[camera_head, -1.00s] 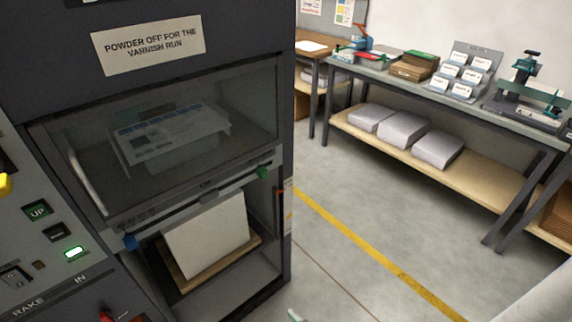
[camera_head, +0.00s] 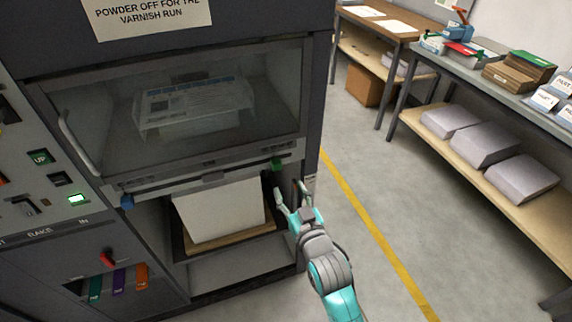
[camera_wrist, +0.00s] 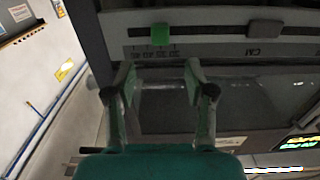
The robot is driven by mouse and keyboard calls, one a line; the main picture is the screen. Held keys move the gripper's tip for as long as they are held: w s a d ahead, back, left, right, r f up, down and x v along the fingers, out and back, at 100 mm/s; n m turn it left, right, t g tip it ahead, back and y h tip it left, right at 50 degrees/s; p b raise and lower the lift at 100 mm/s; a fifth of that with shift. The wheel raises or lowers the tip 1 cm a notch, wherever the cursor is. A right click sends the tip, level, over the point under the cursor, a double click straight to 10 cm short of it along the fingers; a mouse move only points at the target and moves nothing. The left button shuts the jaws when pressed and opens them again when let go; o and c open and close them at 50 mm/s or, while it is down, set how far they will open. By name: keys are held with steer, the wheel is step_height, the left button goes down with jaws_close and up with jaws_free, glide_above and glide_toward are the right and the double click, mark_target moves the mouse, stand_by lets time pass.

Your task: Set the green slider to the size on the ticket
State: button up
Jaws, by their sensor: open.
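The green slider (camera_head: 278,164) sits near the right end of the rail (camera_head: 205,178) below the machine's glass window. It also shows in the wrist view (camera_wrist: 160,34), beside a scale with small numbers (camera_wrist: 152,49) that I cannot read clearly. My gripper (camera_head: 291,190) is open and empty, just below and slightly right of the slider. In the wrist view, the fingers (camera_wrist: 160,76) point toward the rail, one on either side of the slider's line, still apart from it. I cannot make out a readable size ticket.
A blue slider (camera_head: 127,202) sits at the rail's left end. A pale paper stack (camera_head: 220,210) stands in the bay below. A control panel (camera_head: 40,180) is at left. The floor (camera_head: 360,190) right of the machine is clear, before a workbench (camera_head: 480,82).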

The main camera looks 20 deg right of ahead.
mark_target(278, 167)
steer(key=w, duration=1)
jaws_close()
